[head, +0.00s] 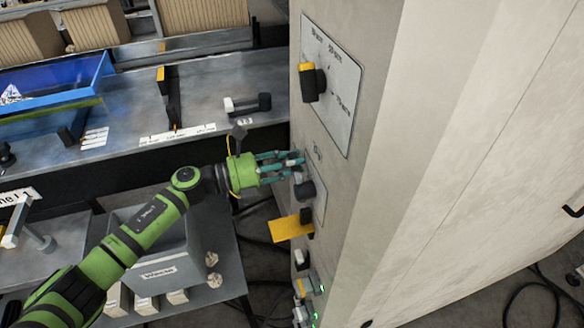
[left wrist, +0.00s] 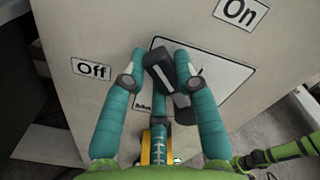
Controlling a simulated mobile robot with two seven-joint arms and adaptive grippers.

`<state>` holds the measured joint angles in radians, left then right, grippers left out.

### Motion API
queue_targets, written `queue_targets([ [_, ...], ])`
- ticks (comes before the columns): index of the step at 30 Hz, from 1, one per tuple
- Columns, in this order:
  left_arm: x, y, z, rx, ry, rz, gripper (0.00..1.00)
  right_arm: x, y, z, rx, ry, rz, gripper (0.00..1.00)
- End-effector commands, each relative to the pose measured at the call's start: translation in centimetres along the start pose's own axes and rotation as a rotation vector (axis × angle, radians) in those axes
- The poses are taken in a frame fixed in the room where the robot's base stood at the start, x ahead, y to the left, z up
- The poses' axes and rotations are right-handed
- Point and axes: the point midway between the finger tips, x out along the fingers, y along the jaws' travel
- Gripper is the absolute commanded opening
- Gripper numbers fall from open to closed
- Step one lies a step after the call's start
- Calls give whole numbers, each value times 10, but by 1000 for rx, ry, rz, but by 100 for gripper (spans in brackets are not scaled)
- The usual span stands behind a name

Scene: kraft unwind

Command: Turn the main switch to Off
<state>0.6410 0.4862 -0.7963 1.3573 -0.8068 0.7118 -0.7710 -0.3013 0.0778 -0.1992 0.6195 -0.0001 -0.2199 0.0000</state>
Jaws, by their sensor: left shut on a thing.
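The main switch has a dark handle (left wrist: 160,73) on a pale plate on the cabinet front. In the left wrist view the Off label (left wrist: 91,69) is to its left and the On label (left wrist: 240,12) to its upper right. My left gripper (head: 295,165) is at the cabinet face, its teal fingers (left wrist: 121,108) on both sides of the handle and shut on it. The handle lies tilted between the fingers; which label it points at I cannot tell. In the head view the switch (head: 306,190) is partly hidden by the fingers. My right gripper is not in view.
A black selector knob (head: 313,83) on a white plate is above. A yellow tag (head: 290,228) sticks out below the switch. The tall cabinet (head: 440,130) fills the right. A grey bin (head: 157,250) and a bench with a blue tray (head: 60,85) are at the left.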

Motion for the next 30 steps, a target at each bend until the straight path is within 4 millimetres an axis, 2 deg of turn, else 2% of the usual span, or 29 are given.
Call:
queue_targets([
  [6,0,15,-3,-207,-3,0,0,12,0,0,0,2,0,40],
  [18,0,34,-12,-557,-2,-1,0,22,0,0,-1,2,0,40],
  [30,0,43,-20,-750,-2,-1,0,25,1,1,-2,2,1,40],
])
